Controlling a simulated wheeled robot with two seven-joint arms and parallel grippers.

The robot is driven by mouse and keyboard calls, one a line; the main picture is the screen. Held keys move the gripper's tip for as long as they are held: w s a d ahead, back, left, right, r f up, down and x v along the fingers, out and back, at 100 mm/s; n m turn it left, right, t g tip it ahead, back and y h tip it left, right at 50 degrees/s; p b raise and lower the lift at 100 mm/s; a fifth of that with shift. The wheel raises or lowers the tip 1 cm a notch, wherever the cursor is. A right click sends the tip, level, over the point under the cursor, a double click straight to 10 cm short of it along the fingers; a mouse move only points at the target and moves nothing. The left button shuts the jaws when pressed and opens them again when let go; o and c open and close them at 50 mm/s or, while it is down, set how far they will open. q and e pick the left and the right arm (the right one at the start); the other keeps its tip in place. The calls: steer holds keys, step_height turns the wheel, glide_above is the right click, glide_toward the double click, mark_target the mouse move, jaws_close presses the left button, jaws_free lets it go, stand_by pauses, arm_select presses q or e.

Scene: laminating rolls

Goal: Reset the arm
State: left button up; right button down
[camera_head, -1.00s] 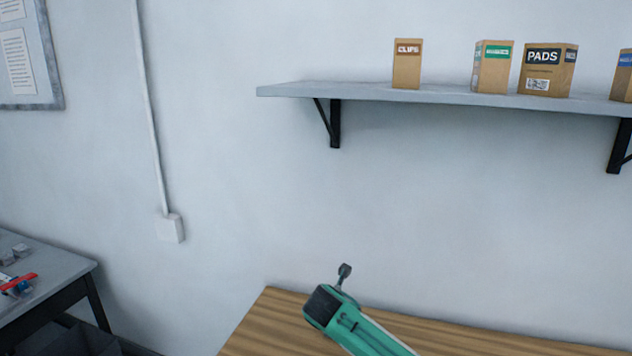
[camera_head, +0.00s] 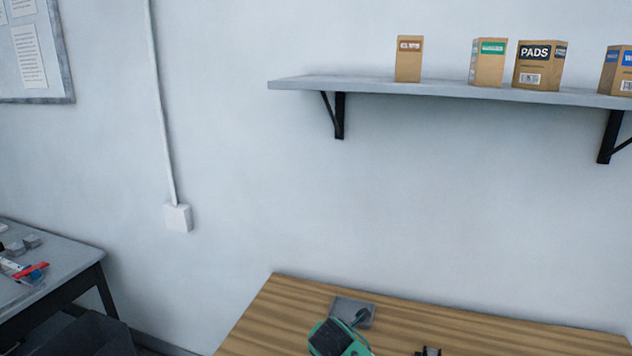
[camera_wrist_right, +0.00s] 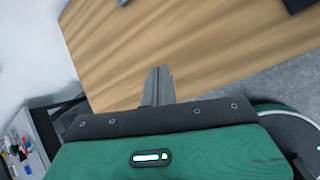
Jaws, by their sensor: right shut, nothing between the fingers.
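My right gripper (camera_head: 361,317) shows at the bottom of the head view, at the end of a green and dark wrist. My left gripper is not in view.
A shelf (camera_head: 300,83) with several cardboard boxes is on the wall. A grey table (camera_head: 70,262) stands at left.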

steer(key=s+d+f+m+g+y, duration=0.1)
steer(key=s+d+f+m, duration=0.25)
steer(key=s+m, duration=0.45)
steer(key=s+d+f+m+g+y, duration=0.15)
steer(key=s+f+m, duration=0.3)
steer(key=s, duration=0.75)
steer(key=s+d+r+m+g+h, duration=0.1)
steer(key=s+d+m, duration=0.6)
steer(key=s, duration=0.3)
steer(key=s+d+r+m+g, duration=0.1)
steer(key=s+d+m, duration=0.6)
steer(key=s, duration=0.3)
step_height(320, 180, down, 34)
steer(key=r+b, duration=0.1)
steer(key=b, duration=0.4)
arm_select(q)
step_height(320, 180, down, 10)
steer(key=b, duration=0.5)
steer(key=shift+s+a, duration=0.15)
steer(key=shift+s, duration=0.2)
arm_select(e)
steer(key=s+d+f+g, duration=0.1)
steer(key=s+f, duration=0.9)
steer(key=f, duration=0.3)
steer(key=s+d+f+n+g, duration=0.1)
steer(key=s+d+f, duration=0.1)
steer(key=s+f, duration=0.7)
step_height(320, 180, down, 5)
steer(key=shift+s+r, duration=0.1)
steer(key=shift+s, duration=0.25)
